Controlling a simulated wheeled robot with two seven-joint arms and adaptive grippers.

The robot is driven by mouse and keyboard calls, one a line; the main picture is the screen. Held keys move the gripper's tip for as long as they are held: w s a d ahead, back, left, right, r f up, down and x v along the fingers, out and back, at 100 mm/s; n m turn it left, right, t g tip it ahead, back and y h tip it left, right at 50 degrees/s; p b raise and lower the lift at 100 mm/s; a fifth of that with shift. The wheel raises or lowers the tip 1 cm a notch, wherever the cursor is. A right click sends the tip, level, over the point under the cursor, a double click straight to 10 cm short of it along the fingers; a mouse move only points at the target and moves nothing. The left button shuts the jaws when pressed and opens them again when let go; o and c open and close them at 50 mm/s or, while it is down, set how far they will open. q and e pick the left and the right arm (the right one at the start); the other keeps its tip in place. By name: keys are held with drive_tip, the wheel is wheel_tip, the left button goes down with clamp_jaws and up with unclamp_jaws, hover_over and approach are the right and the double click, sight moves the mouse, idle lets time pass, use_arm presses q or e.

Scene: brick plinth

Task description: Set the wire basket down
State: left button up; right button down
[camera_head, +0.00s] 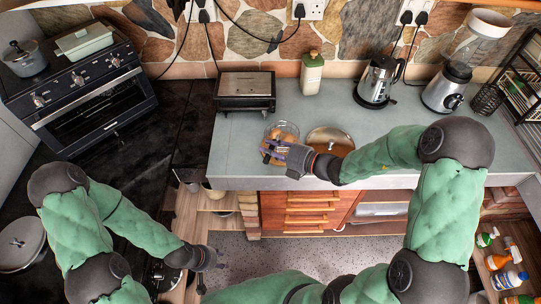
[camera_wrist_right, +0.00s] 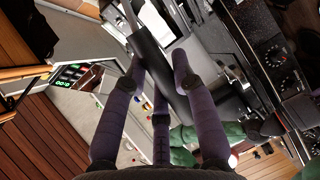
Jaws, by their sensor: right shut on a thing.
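In the right wrist view the fingers (camera_wrist_right: 155,85) close around a dark bar; the basket's full shape does not show there. I cannot tell whether its base touches the counter. My left gripper (camera_head: 214,259) is low at the left, away from the basket; its finger opening is unclear.
The grey counter (camera_head: 240,150) has free room left of the basket. A toaster (camera_head: 246,91) stands behind left, a cream bottle (camera_head: 311,73) behind, a kettle (camera_head: 379,81) and blender (camera_head: 447,86) to the right.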

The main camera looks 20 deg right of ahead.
drive_tip(key=shift+w+d+f, duration=0.1)
drive_tip(key=shift+w+f, duration=0.25)
drive_tip(key=shift+f, duration=0.1)
drive_tip(key=shift+f+b, duration=0.6)
drive_tip(key=shift+f, duration=1)
drive_tip(key=c, duration=1)
unclamp_jaws()
